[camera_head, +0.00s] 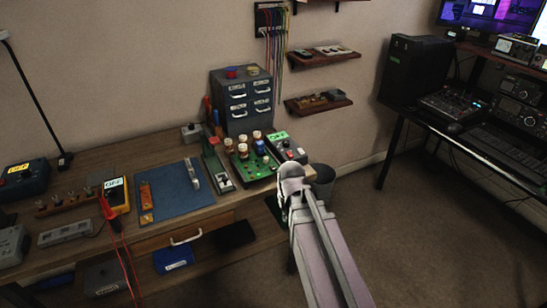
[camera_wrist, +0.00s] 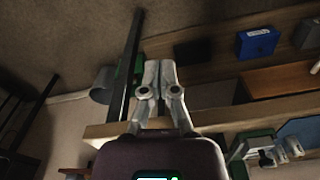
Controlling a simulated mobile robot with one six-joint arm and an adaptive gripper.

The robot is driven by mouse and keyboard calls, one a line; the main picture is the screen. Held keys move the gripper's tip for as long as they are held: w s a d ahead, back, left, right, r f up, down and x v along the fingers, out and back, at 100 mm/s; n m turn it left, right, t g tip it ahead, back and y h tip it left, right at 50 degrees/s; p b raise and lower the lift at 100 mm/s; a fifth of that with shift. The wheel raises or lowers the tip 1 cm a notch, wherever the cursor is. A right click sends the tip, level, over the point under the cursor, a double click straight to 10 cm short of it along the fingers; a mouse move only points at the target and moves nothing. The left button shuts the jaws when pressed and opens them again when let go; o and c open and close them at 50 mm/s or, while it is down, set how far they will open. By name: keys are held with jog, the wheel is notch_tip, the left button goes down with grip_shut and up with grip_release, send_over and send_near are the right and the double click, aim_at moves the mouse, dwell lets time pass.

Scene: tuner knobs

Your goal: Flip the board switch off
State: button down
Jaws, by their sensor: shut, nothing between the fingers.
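A green board (camera_head: 252,166) with several tan-capped cylinders and a blue part stands near the right end of the workbench. A narrow panel with a small pale lever (camera_head: 222,180) lies just left of it. I cannot tell which small part is the board switch. My gripper (camera_head: 291,172) is shut and empty. In the head view it appears just right of the green board, by the bench's right end, and hides part of what is behind it. In the wrist view its closed fingers (camera_wrist: 160,68) show across the bench edge; part of a green board (camera_wrist: 250,140) shows at right.
A grey box with a green label (camera_head: 288,149) stands right of the board, close to my gripper. A drawer cabinet (camera_head: 242,98) stands behind. A blue mat (camera_head: 176,190) and a yellow meter (camera_head: 116,194) lie left. A dark bin (camera_head: 323,178) stands beyond the bench's right end.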

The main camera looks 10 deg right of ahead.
jog(key=w+r+n+t+p, duration=0.2)
jog(key=w+r+p, duration=1.6)
jog(key=r, duration=0.1)
jog(key=shift+w+r, duration=0.25)
jog(key=shift+w, duration=0.1)
jog(key=shift+f+b, duration=0.25)
jog(key=shift+b, duration=0.05)
jog(key=b, duration=1)
send_over(273, 168)
jog(key=x, duration=0.3)
jog(key=s+x, duration=0.1)
jog(key=x, duration=0.5)
jog(key=shift+s+d+f, duration=0.15)
jog(key=shift+s+f, duration=0.2)
jog(key=shift+f, duration=0.1)
jog(key=shift+s+d+f+b, duration=0.1)
jog(key=shift+s+f+b, duration=0.05)
jog(key=shift+f+b, duration=0.7)
jog(key=shift+s+f+b, duration=0.15)
jog(key=shift+f+b, duration=0.6)
jog(key=shift+f, duration=0.15)
